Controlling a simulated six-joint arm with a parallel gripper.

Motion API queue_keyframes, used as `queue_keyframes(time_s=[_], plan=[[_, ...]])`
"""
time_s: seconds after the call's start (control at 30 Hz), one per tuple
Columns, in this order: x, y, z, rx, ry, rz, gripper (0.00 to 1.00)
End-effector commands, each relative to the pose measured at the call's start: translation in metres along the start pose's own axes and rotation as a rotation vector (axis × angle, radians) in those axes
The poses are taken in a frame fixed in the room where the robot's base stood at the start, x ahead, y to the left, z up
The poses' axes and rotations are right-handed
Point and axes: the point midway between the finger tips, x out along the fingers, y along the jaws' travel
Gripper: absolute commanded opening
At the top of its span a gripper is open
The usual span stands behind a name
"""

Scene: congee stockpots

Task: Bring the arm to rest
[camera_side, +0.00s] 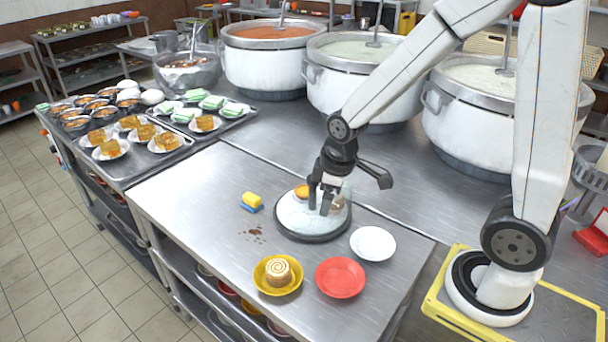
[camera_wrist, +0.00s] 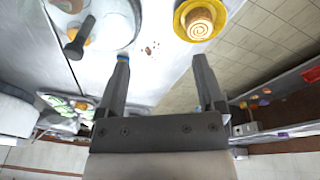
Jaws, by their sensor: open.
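My gripper (camera_side: 320,202) hangs fingers down from the arm over the steel table (camera_side: 190,205). In the side view it overlaps a clear dome (camera_side: 292,213) on a dark round base; whether they touch I cannot tell. Orange and brown food shows inside the dome. The wrist view shows my two fingers (camera_wrist: 160,62) spread apart with nothing between them. There the dome (camera_wrist: 122,18), with a dark knob (camera_wrist: 73,48), lies to the upper left. A swirl roll (camera_wrist: 200,25) on a yellow plate (camera_wrist: 180,20) lies to the upper right.
A red plate (camera_side: 340,279) and a white plate (camera_side: 373,244) are empty near the front. A yellow-and-blue sponge (camera_side: 252,201) lies left of the dome, by brown crumbs (camera_side: 256,236). Large stockpots (camera_side: 262,68) stand behind. A tray of plated food (camera_side: 118,160) is at left.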

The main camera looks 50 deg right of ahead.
Motion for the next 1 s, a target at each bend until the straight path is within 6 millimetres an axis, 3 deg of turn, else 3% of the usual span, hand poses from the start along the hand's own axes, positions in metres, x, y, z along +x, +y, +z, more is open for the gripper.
queue_keyframes(time_s=[0.4,1.0], plan=[[-0.004,-0.038,0.031,0.410,0.044,0.000,0.88],[-0.004,-0.041,0.034,0.459,0.049,-0.001,0.88]])
